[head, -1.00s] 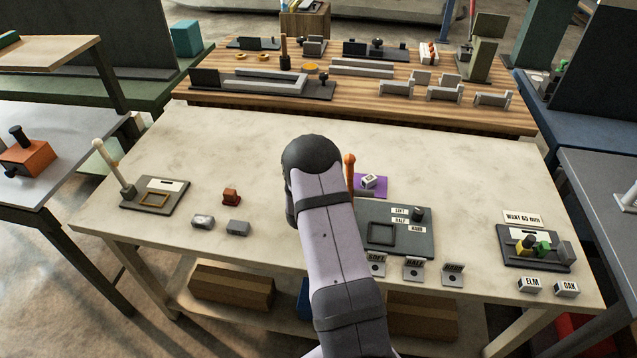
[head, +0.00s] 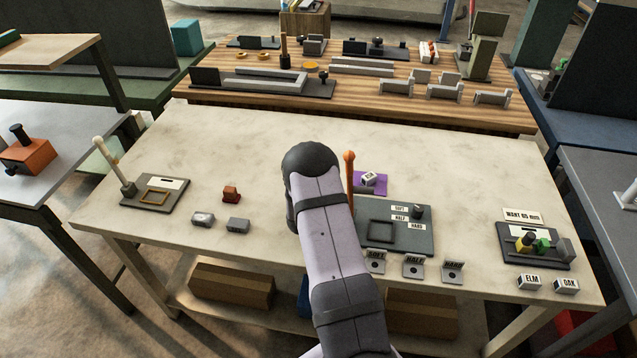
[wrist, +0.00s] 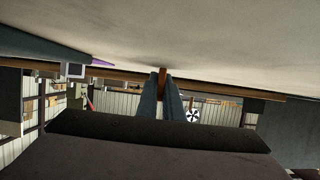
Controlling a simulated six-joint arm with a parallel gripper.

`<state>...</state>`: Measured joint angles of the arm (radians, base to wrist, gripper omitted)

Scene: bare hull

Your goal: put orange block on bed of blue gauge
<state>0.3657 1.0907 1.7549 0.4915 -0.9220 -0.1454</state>
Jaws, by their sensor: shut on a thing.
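My gripper (wrist: 162,92) shows in the wrist view, its fingers closed on a narrow orange-brown piece (wrist: 162,76). It looks like the orange round-topped handle (head: 349,172) beside my arm in the head view, though I cannot be sure. My arm hides the gripper there. No clearly blue gauge shows. A dark gauge-like fixture (head: 510,257) at right bears a "WANT 65 mm" sign and yellow and green pieces.
A grey plate (head: 425,243) with a square frame and SOFT, HALF and HARD labels lies right of my arm. A purple pad (head: 380,188) carries a white block. The table's back middle is clear.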

